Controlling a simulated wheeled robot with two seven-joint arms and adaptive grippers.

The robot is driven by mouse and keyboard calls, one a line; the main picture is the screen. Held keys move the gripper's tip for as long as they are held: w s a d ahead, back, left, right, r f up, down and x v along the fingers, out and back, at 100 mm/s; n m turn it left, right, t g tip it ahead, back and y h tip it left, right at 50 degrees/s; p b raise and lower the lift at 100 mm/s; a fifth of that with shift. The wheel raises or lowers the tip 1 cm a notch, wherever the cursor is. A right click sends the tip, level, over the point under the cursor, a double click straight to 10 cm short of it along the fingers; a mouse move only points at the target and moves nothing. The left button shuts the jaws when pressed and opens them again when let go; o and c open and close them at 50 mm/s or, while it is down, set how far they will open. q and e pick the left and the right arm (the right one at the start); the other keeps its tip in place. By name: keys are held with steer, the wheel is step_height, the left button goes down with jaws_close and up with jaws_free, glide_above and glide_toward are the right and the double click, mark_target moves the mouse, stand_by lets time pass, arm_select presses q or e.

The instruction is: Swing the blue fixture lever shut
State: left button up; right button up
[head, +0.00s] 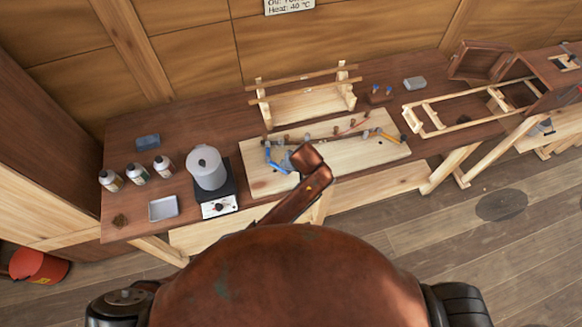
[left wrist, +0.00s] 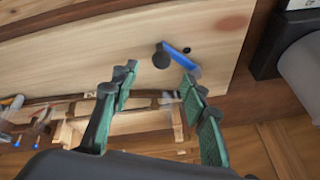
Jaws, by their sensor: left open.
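The blue fixture lever (head: 275,166) is at the left end of the pale wooden fixture board (head: 333,157) in the head view. In the left wrist view the blue lever (left wrist: 183,60) lies over the board near its edge, with a dark round knob (left wrist: 161,58) at one end. My left gripper (left wrist: 157,80) is open and empty, with green-padded fingers. The lever appears just beyond the fingertips, nearer the right-hand finger; contact cannot be told. In the head view my left arm partly covers the board and the gripper is largely hidden. My right gripper is not in view.
A grey pot (head: 206,167) on a hot plate stands left of the board. Several bottles (head: 137,173) and a metal tray (head: 163,208) are further left. A wooden rack (head: 305,100) stands behind the board. A yellow lever (head: 387,137) is at its right end.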

arm_select(q)
steer(key=shift+v, duration=1.15)
steer(key=shift+a+f, duration=0.1)
